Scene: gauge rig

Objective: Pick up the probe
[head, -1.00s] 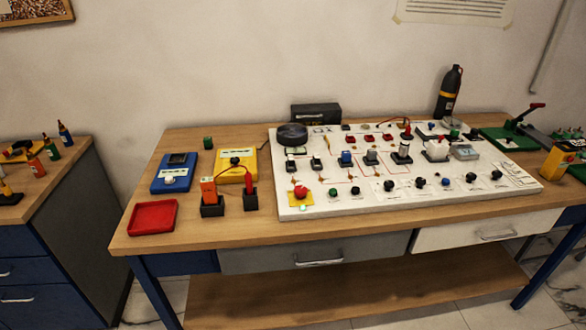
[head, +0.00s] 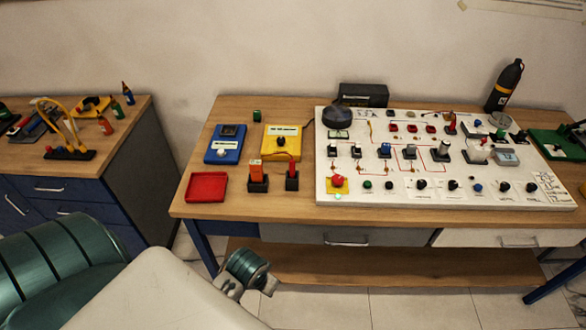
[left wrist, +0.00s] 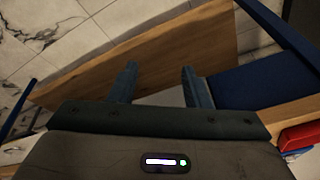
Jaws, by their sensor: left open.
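An orange probe-like piece (head: 255,172) and a red one (head: 292,168) stand upright in small black holders on the table. A cord runs near the red piece toward the yellow meter (head: 282,141); I cannot tell which piece is the probe. My left gripper (left wrist: 157,84) is open and empty in the left wrist view, its two fingers apart over the table's lower shelf and blue drawer front. In the head view my left arm reaches in from the lower left, in front of the table; its fingertips are not clear there. My right gripper is not in view.
A red tray (head: 207,187) lies at the table's front left; it also shows in the left wrist view (left wrist: 302,136). A blue meter (head: 226,144) stands behind it. A white panel (head: 400,198) with knobs fills the right. A side bench (head: 105,148) stands left.

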